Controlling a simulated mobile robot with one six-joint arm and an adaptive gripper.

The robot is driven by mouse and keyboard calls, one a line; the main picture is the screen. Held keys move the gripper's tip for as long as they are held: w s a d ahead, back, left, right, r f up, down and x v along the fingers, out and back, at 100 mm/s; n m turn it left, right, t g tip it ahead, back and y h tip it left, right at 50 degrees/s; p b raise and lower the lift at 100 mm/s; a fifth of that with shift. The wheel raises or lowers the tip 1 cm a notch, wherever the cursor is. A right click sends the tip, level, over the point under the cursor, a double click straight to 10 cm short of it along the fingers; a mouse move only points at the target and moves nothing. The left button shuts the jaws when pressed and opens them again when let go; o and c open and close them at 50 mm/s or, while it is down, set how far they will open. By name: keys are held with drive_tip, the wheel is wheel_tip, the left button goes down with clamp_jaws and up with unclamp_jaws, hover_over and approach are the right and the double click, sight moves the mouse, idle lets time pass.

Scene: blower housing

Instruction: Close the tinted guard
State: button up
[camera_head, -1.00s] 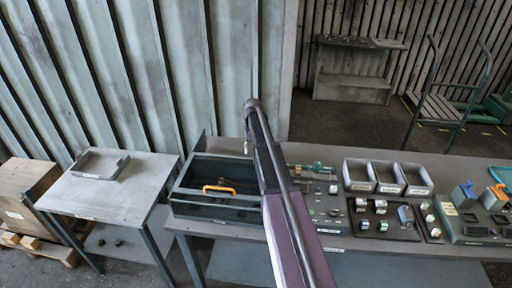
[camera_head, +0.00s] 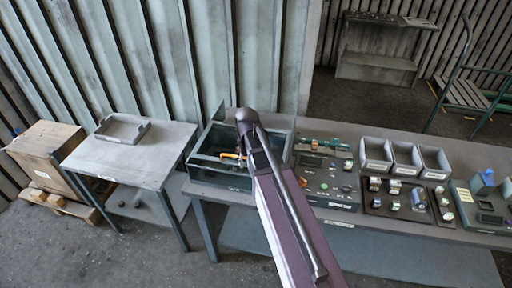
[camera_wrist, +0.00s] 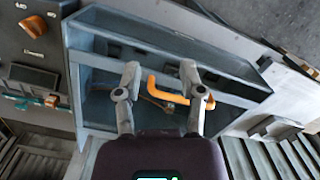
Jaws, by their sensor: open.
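The guarded box (camera_head: 212,181) is a grey-green frame on the left end of the long bench, with tinted see-through panes. In the head view the angle of the tinted guard is hard to tell. Its orange handle (camera_head: 231,156) shows just left of my arm, partly hidden by it. In the wrist view the orange handle (camera_wrist: 156,92) lies between and just beyond the fingers of my gripper (camera_wrist: 160,78). The fingers are spread, one on each side of the handle's bend; whether they touch it cannot be told. The box (camera_wrist: 160,30) fills the middle behind them.
A control panel (camera_head: 330,180), grey bins (camera_head: 405,158) and a tray of small parts (camera_head: 398,205) stand right of the box. A side table (camera_head: 130,165) with a shallow tray (camera_head: 122,129) stands left. A corrugated wall (camera_head: 150,60) is behind.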

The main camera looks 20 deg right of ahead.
drive_tip(key=s+a+f+n+b, duration=0.2)
drive_tip(key=s+a+f+b, duration=0.3)
drive_tip(key=s+f+b, duration=0.3)
drive_tip(key=shift+s+a+f+t, duration=0.3)
drive_tip(key=shift+s+f+t, duration=0.15)
drive_tip(key=shift+s, duration=0.15)
